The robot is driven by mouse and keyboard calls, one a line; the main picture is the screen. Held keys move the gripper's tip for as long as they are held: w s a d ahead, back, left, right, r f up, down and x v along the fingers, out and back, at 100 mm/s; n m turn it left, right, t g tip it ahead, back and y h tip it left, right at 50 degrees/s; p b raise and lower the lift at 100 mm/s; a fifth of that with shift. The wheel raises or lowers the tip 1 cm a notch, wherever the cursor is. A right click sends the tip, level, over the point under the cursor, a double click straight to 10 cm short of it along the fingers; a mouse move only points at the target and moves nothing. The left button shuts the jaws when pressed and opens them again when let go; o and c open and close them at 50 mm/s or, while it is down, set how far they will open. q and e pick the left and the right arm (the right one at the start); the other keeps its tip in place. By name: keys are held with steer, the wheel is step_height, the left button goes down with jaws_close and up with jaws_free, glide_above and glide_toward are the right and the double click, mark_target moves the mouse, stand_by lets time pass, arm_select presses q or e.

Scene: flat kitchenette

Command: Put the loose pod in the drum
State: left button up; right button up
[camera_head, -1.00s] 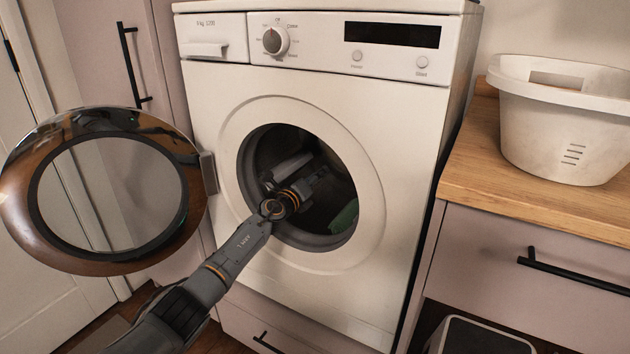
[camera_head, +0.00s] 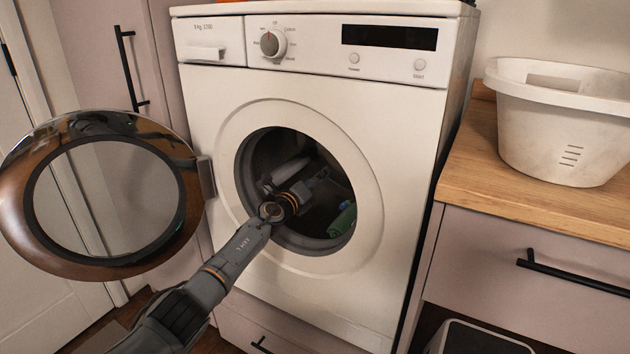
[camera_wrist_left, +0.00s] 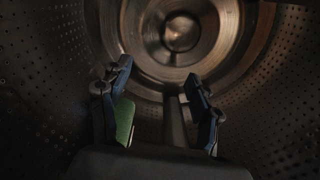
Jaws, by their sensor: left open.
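A small green and blue thing (camera_head: 343,219), likely the pod, lies low at the right inside the drum (camera_head: 262,160) of the white washing machine. Its shape is partly lost in the dark. In the left wrist view a green patch (camera_wrist_left: 124,122) shows beside the left-hand finger; I cannot tell whether it is the same thing. My left gripper (camera_wrist_left: 157,87) is open inside the drum, with nothing seen between its fingertips. In the head view the gripper itself is dim, up and left of the green thing. My right gripper is in neither view.
The round door (camera_head: 20,205) stands open to the left of the opening. A wooden counter (camera_head: 465,165) with a white basket (camera_head: 560,135) is at the right. The perforated drum wall (camera_wrist_left: 45,100) encloses the gripper.

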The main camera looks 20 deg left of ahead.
arm_select(q)
steer(key=shift+r, duration=0.15)
steer(key=s+a, duration=0.1)
steer(key=s, duration=1.1)
steer(key=shift+f, duration=0.2)
